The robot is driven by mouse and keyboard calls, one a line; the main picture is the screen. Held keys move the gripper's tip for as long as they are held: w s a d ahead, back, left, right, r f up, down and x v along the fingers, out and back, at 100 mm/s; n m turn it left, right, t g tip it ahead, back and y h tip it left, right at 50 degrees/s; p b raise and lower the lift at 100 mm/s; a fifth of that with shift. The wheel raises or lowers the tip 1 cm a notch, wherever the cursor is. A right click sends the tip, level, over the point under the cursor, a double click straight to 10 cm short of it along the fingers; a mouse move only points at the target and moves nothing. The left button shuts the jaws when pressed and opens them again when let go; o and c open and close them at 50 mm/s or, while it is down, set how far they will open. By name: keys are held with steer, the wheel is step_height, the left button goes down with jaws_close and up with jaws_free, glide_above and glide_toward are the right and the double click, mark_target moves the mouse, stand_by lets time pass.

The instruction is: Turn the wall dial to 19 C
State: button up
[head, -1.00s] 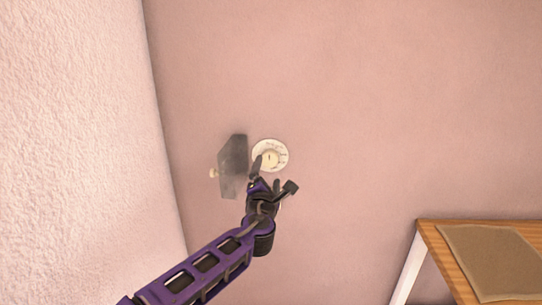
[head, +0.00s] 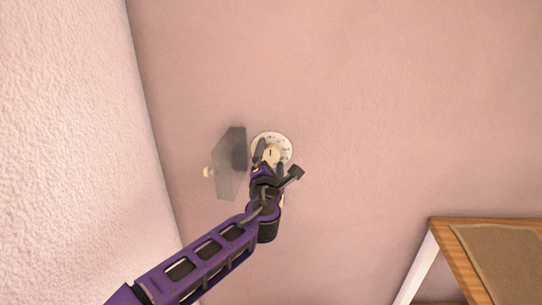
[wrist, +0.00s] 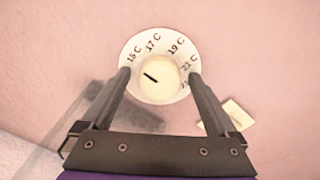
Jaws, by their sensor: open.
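The wall dial is a round white plate (head: 285,141) on the pink wall, with a cream knob (head: 272,153) at its middle. In the wrist view the plate (wrist: 150,39) reads 15 C, 17 C, 19 C, 21 C and a partly hidden last mark. The knob (wrist: 165,88) has a dark line pointing up-left, slightly to the left of the 15 C label. My gripper (wrist: 159,77) is open, one finger on each side of the knob, with gaps visible. In the head view my gripper (head: 269,160) overlaps the lower part of the dial.
A see-through grey cover (head: 232,165) with a small cream handle (head: 208,171) stands open left of the dial. A small cream square (wrist: 238,113) is on the wall near the right finger. A wooden table (head: 450,250) is at lower right. A textured wall (head: 65,130) is at left.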

steer(key=c, duration=1.4)
steer(key=shift+m, duration=0.3)
steer(key=m, duration=0.3)
steer(key=m+b, duration=0.1)
steer(key=m, duration=0.7)
steer(key=shift+m+b, duration=0.35)
steer(key=shift+m, duration=1.75)
